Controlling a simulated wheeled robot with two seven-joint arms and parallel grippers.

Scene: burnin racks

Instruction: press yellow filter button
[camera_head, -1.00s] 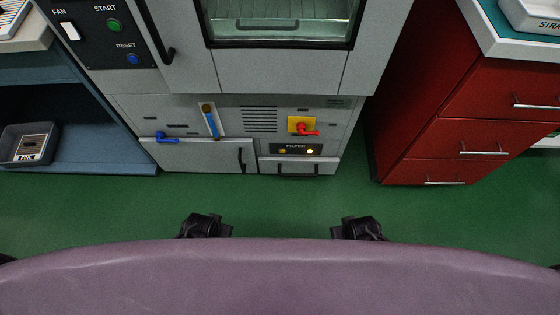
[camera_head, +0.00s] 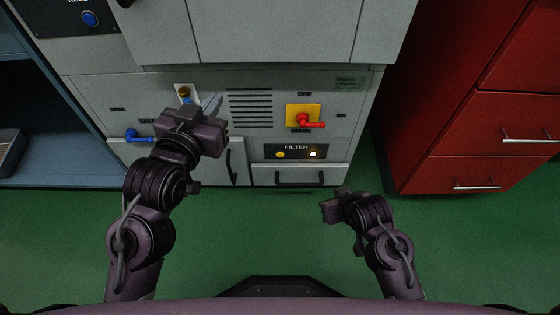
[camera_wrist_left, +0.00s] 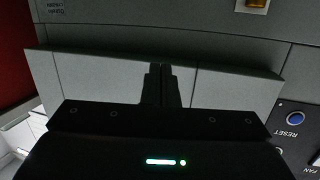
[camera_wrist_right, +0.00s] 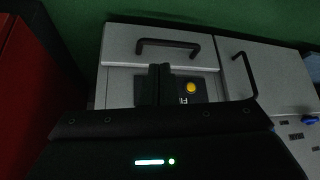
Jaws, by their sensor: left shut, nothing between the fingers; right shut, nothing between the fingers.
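The yellow filter button (camera_head: 280,155) is on the left of the black FILTER panel (camera_head: 297,151), low on the grey cabinet. A lit whitish lamp (camera_head: 313,155) is at the panel's right. In the right wrist view the yellow button (camera_wrist_right: 191,88) shows just right of my shut right fingers (camera_wrist_right: 160,71), which hide part of the panel. In the head view my right gripper (camera_head: 341,191) is below and right of the panel, apart from it. My left gripper (camera_head: 214,101) is shut and empty, raised up and left of the panel, in front of the cabinet.
A red rotary handle on a yellow plate (camera_head: 303,115) sits above the panel. A drawer with a black handle (camera_head: 300,178) is below it. A blue valve handle (camera_head: 138,136) is at left. A red drawer cabinet (camera_head: 455,130) stands right. The green floor (camera_head: 270,220) is clear.

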